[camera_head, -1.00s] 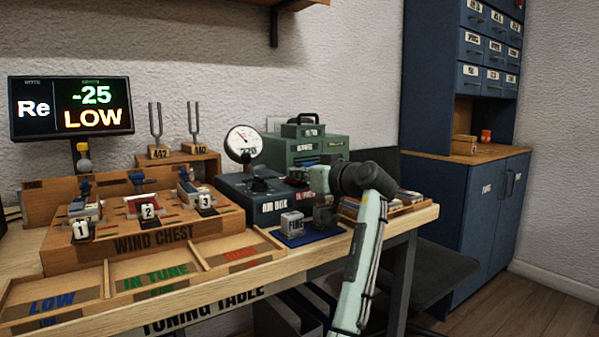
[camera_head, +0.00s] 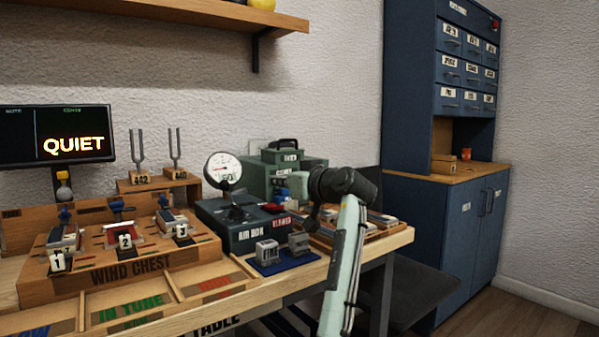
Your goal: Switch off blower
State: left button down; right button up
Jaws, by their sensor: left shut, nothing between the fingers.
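A round white gauge (camera_head: 223,169) rises from the box. The screen (camera_head: 75,145) reads QUIET. My left gripper (camera_head: 312,222) is shut and empty, to the right of the switch and apart from it in the picture. Its fingers are small and partly hidden by its own dark wrist. My right gripper is out of view.
A FINE block (camera_head: 267,251) and a second grey block (camera_head: 299,242) stand on a blue mat (camera_head: 285,264) in front of the box. The wind chest (camera_head: 130,272) fills the left. Tuning forks (camera_head: 138,150) and a green case (camera_head: 283,172) stand behind.

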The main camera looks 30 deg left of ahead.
pick_arm(q)
jog(key=r+v, duration=0.1)
jog(key=v, duration=0.6)
jog(key=shift+r, duration=0.4)
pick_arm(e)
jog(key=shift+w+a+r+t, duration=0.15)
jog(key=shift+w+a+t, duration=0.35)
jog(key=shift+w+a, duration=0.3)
pick_arm(q)
jog(key=shift+s, duration=0.1)
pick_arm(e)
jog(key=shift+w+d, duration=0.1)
pick_arm(q)
jog(key=shift+d+f, duration=0.1)
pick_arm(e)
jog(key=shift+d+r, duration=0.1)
